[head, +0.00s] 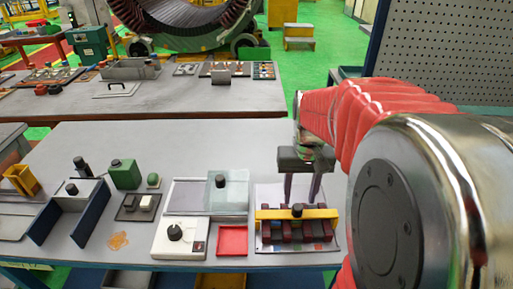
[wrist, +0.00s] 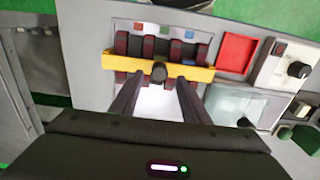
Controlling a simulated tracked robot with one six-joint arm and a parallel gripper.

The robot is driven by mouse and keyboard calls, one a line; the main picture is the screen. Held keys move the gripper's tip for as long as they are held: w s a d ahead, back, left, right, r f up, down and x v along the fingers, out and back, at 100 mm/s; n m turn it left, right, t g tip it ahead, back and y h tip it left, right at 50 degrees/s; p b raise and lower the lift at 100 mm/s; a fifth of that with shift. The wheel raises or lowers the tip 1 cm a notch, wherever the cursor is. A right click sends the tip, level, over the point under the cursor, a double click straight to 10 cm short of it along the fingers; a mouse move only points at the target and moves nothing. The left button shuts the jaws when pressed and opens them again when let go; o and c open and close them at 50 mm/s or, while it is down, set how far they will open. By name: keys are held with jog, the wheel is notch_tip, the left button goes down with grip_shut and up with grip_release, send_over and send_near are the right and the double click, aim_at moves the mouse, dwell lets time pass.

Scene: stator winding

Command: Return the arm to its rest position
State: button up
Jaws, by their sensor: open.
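My gripper (head: 302,190) hangs from my red-sleeved arm at the right of the head view, fingers pointing down. The fingers are near a yellow bar with a black knob (head: 319,213) that lies across several dark red and dark blocks on a light plate (head: 334,244). The bar (wrist: 118,63) also shows in the wrist view, just beyond the fingertips. I cannot tell whether the fingers touch the bar.
Left of the plate are a red tray (head: 232,240), a white box with a black dial (head: 167,240) and a clear-lidded case (head: 229,194). A blue-walled holder (head: 83,230) and a green block (head: 125,174) stand further left. A pegboard (head: 446,50) rises behind my arm.

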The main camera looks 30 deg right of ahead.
jog(key=shift+f, duration=0.1)
jog(key=shift+s+a+f, duration=0.1)
jog(key=shift+s+f, duration=0.1)
jog(key=shift+f, duration=0.2)
jog(key=shift+s+a+r, duration=0.1)
jog(key=shift+s+a, duration=0.15)
jog(key=shift+a, duration=0.05)
jog(key=s+a+r+n+t, duration=0.2)
jog(key=a+r, duration=0.2)
jog(key=a, duration=0.4)
jog(key=s+a+r+n+t, duration=0.3)
jog(key=a, duration=0.5)
jog(key=shift+a+r+t, duration=0.3)
jog(key=shift+a+r, duration=0.05)
jog(key=shift+a, duration=0.05)
jog(key=shift+s, duration=0.1)
dwell(0.9)
